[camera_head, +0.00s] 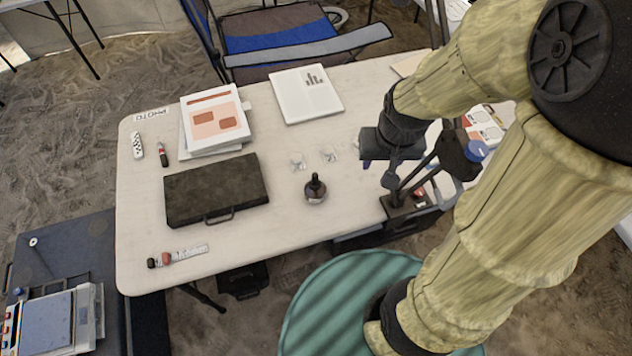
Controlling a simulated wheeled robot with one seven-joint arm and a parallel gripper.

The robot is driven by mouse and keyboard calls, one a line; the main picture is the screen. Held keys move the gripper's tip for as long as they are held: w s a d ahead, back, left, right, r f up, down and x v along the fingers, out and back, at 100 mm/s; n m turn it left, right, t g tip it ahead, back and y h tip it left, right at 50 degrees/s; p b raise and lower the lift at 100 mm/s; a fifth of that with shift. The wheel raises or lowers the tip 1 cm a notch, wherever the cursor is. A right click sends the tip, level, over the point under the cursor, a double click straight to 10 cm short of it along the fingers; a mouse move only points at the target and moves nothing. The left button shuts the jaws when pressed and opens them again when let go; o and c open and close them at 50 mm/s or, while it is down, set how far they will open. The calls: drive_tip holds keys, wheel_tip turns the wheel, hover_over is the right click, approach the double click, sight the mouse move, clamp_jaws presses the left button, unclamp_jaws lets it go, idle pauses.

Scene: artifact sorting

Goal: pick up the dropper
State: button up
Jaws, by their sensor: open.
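The dropper (316,190) looks like a small dark bottle with a black bulb top. It stands upright on the white table (240,240), right of the dark case and near the table's front edge. My gripper (376,162) is above the right part of the table, up and to the right of the dropper and apart from it. It is open with nothing seen between its fingers. My arm hides part of the table's right end.
A dark flat case (215,188) lies left of the dropper. Two small clear pieces (329,154) lie behind it. White booklets (306,94) and papers (214,116) lie farther back. A dark stand (408,203) is at the right. A folding chair (280,40) stands behind.

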drive_tip(key=w+a+f+m+g+b, duration=0.1)
drive_tip(key=w+a+f+b, duration=0.15)
drive_tip(key=w+a, duration=0.4)
drive_tip(key=m+g, duration=0.1)
hover_over(315, 174)
wheel_tip(315, 174, down, 3)
drive_tip(key=shift+s+d+f, duration=0.1)
drive_tip(key=shift+d, duration=0.05)
drive_tip(key=shift+f, duration=0.1)
wheel_tip(315, 174, down, 12)
drive_tip(key=shift+f+p, duration=0.1)
drive_tip(key=shift+p, duration=0.2)
drive_tip(key=shift+f+p, duration=0.6)
drive_tip(key=shift+f, duration=1.95)
